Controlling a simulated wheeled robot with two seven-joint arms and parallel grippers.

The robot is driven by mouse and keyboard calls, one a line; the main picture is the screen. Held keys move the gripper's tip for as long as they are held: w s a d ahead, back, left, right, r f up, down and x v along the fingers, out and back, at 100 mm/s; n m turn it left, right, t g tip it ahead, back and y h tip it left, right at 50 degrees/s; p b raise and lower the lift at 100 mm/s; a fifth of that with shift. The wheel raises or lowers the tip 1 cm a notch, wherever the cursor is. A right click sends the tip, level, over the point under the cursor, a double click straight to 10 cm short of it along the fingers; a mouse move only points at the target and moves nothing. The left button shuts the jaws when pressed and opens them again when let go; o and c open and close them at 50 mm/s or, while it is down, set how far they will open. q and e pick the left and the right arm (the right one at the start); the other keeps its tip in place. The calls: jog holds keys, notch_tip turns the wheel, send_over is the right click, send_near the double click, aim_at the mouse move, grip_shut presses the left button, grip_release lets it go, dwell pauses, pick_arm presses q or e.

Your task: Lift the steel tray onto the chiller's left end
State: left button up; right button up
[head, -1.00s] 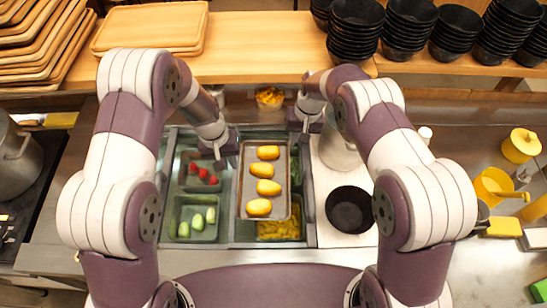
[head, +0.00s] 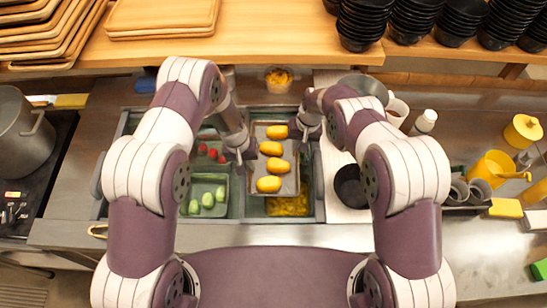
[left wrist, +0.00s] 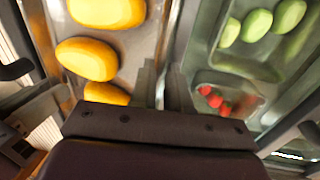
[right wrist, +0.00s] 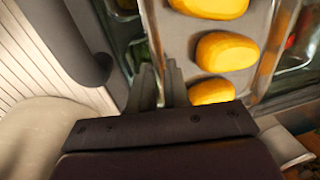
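The steel tray (head: 260,188) holds a row of several yellow oval pieces. It lies over the right part of the chiller (head: 238,196), above a container of yellow strips. My left gripper (head: 241,156) is at the tray's left rim. In the left wrist view its fingers (left wrist: 163,85) sit close together on both sides of the rim. My right gripper (head: 307,132) is at the tray's right rim, near its far end. In the right wrist view its fingers (right wrist: 162,85) are close together at the rim. The tray's underside is hidden.
The chiller's left end holds a container with red pieces (head: 212,153) and one with green pieces (head: 207,200). A black bowl (head: 350,187) stands right of the chiller. A steel pot (head: 18,130) stands far left. Stacked black bowls (head: 360,22) line the back shelf.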

pick_arm(q)
jog(key=shift+w+d+f, duration=0.15)
jog(key=shift+f, duration=0.4)
pick_arm(e)
jog(key=shift+w+f, duration=0.2)
jog(key=shift+f, duration=0.4)
pick_arm(q)
jog(key=shift+s+r, duration=0.1)
jog(key=shift+s, duration=0.25)
pick_arm(e)
jog(key=shift+s+r, duration=0.2)
jog(key=shift+s, duration=0.15)
pick_arm(q)
grip_shut()
pick_arm(e)
grip_shut()
pick_arm(q)
jog(key=shift+w, duration=0.15)
pick_arm(e)
jog(key=shift+w+f, duration=0.1)
